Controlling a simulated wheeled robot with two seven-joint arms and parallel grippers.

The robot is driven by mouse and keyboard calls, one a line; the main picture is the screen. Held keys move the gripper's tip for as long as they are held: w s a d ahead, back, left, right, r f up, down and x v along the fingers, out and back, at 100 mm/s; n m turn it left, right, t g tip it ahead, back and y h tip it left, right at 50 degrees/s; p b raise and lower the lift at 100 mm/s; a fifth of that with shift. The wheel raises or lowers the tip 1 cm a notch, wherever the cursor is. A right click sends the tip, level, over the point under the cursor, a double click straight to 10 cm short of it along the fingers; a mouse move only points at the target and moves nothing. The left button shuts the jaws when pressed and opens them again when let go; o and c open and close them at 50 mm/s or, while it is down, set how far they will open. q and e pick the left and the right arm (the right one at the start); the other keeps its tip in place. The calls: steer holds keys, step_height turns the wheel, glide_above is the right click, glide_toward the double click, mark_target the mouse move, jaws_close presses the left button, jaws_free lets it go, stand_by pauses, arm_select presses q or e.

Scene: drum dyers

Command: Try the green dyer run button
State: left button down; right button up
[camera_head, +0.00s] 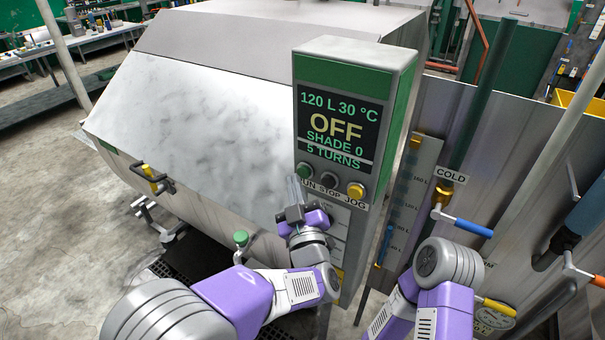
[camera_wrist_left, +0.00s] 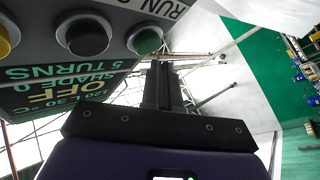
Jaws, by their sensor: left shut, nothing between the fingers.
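The green run button (camera_head: 304,171) is the left one in a row on the control box (camera_head: 357,60) of the dyer. It also shows in the left wrist view (camera_wrist_left: 146,41). Its display reads OFF, 120 L, 30 °C, SHADE 0, 5 TURNS. My left gripper (camera_head: 293,182) is shut and empty, its fingers pointing up just left of and below the run button. In the left wrist view the closed fingers (camera_wrist_left: 161,75) end close to the green button; I cannot tell whether they touch it. My right gripper is not in view; only my right arm shows.
The black stop button (camera_head: 329,181) and yellow jog button (camera_head: 356,190) sit right of the run button. A large pale drum housing (camera_head: 200,110) stands left. Right are a COLD valve with blue handle (camera_head: 461,227) and an orange-handled pipe (camera_head: 583,273).

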arm_select(q)
steer(key=s+a, duration=0.1)
steer(key=s, duration=0.1)
steer(key=s+a+b, duration=0.1)
steer(key=s+a, duration=0.1)
steer(key=shift+b, duration=0.3)
stand_by(0.6)
steer(key=w+a+f+m+g+h, duration=0.1)
steer(key=a+f+m+g, duration=0.15)
steer(key=f, duration=0.85)
steer(key=a+f+m+g+h+b, duration=0.15)
steer(key=f+g, duration=0.25)
steer(key=f, duration=0.7)
steer(key=w+a+f+m+g+h, duration=0.1)
steer(key=a+f+g, duration=0.15)
steer(key=f, duration=0.85)
steer(key=s+a+f+g+h, duration=0.2)
steer(key=s+f+g, duration=0.9)
steer(key=s+f, duration=0.9)
steer(key=s+h+b, duration=0.1)
steer(key=s, duration=0.1)
steer(key=shift+s+a+f+n+g, duration=0.15)
steer(key=shift+s+a+n+g, duration=0.15)
steer(key=shift+s+a, duration=0.1)
